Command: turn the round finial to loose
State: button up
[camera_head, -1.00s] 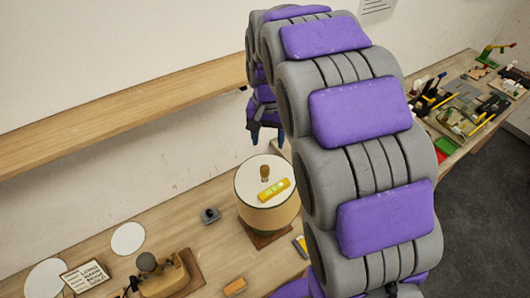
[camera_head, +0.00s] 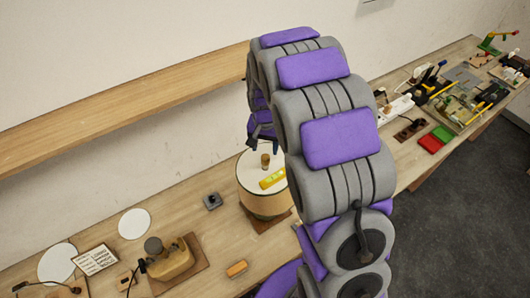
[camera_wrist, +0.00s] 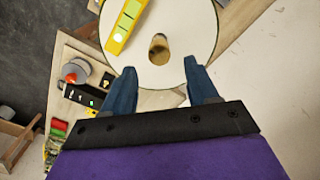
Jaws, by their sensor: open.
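The round finial (camera_head: 265,160) is a small brown knob standing upright on the white top of the drum-shaped lamp shade (camera_head: 262,201). In the wrist view the finial (camera_wrist: 159,46) shows from above, just beyond and between my open fingertips. My gripper (camera_wrist: 160,72) is open and empty, with blue fingers apart on either side of the finial's line and not touching it. In the head view my gripper (camera_head: 264,147) hangs just above the shade top, partly hidden by my arm. A yellow level (camera_wrist: 125,25) lies on the shade top beside the finial.
A wooden shelf (camera_head: 125,107) runs along the wall behind the bench. Tools crowd the right bench end.

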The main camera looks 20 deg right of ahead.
aim_at(265, 157)
jog(key=shift+f+p, duration=0.35)
jog(key=shift+f, duration=2.25)
jog(key=shift+c, duration=0.2)
jog(key=c, duration=1)
